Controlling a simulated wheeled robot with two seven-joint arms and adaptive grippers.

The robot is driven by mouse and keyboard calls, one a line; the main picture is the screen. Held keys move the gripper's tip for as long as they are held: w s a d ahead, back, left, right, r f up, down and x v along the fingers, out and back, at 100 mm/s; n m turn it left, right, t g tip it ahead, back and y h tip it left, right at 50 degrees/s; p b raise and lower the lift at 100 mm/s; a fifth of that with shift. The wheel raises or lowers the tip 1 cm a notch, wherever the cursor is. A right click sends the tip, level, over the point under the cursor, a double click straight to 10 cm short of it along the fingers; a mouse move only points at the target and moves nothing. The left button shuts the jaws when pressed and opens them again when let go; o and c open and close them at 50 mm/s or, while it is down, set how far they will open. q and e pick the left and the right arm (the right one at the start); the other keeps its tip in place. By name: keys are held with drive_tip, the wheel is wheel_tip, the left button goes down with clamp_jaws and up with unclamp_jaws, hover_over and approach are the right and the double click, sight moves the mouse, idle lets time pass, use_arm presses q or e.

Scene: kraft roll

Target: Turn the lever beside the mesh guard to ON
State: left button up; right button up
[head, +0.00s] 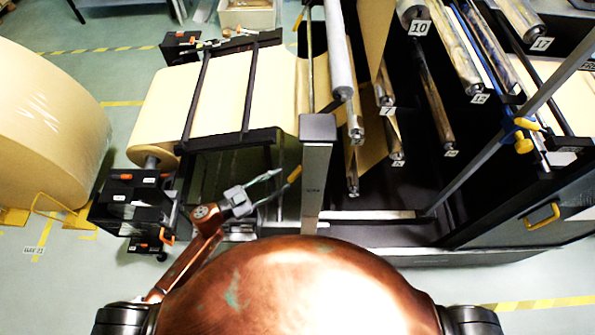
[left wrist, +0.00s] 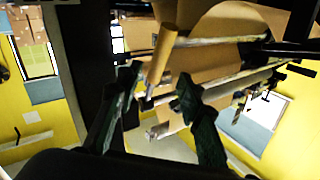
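A yellow lever grip (head: 294,174) shows in the head view, left of a grey upright post (head: 316,180). A dark mesh-like panel (head: 228,180), apparently the guard, lies to its left under the paper web. My left gripper (head: 282,180) is open, its fingertips close to the grip. I cannot tell whether they touch it. In the left wrist view the fingers (left wrist: 156,88) stand apart, and a tan-orange bar (left wrist: 163,55) shows beyond and between them. I cannot tell if it is the lever. No ON marking is readable. My right gripper is not in view.
A large kraft roll (head: 50,120) stands on the floor at left. Numbered rollers (head: 435,95) fill the machine on the right. A second yellow handle (head: 526,124) is on the right frame. A black box unit (head: 130,205) stands left of my left arm.

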sight(295, 173)
use_arm(q)
drive_tip(key=shift+w+d, duration=0.1)
drive_tip(key=shift+d, duration=0.35)
drive_tip(key=p+x, duration=0.1)
drive_tip(key=x, duration=0.5)
drive_tip(key=shift+w+d, duration=0.2)
drive_tip(key=shift+d, duration=0.15)
clamp_jaws()
